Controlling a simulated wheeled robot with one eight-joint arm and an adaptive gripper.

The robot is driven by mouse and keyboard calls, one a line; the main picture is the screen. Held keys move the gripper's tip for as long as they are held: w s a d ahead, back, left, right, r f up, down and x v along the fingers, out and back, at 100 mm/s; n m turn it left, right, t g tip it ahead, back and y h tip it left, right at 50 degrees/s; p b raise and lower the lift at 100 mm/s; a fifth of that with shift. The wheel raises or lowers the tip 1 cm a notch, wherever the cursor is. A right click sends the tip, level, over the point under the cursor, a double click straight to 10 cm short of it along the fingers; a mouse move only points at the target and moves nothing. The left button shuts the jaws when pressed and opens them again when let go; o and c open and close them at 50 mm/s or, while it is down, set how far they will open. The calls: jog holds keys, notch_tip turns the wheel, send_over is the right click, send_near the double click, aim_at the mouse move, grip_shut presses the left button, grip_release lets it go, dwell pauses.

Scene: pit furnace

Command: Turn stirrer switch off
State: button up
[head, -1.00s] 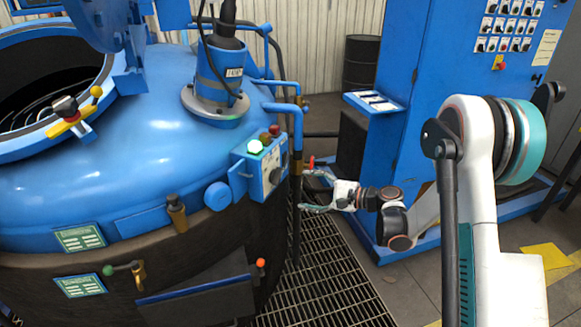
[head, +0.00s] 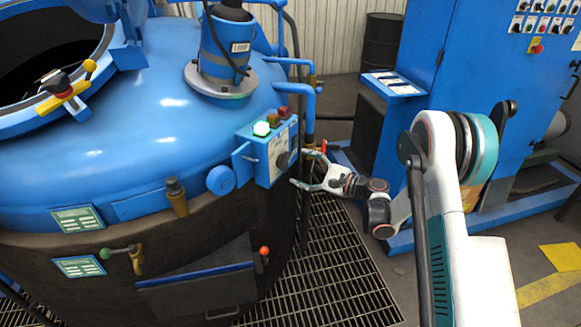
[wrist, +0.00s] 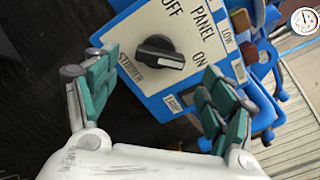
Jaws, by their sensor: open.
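The stirrer switch is a round black knob (wrist: 158,54) on a white plate, marked STIRRER, OFF and ON in the wrist view. Its raised bar lies roughly along the line toward ON, with a pale mark at that end. The plate is on a blue control box (head: 262,152) on the furnace side. My gripper (head: 300,168) is open in front of this box, its fingers facing the plate. In the wrist view the green-padded fingers of my gripper (wrist: 160,76) stand on either side of the knob with nothing between them. Contact with the knob cannot be told.
The box top carries a lit pale green lamp (head: 262,128) and red buttons. The blue furnace (head: 120,140) fills the left. Pipes (head: 309,95) run close behind the box. A blue cabinet (head: 470,80) stands right; floor grating (head: 340,270) lies below.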

aim_at(289, 162)
jog(key=shift+b+x, duration=0.6)
jog(key=shift+x, duration=1.95)
jog(key=c, duration=1.1)
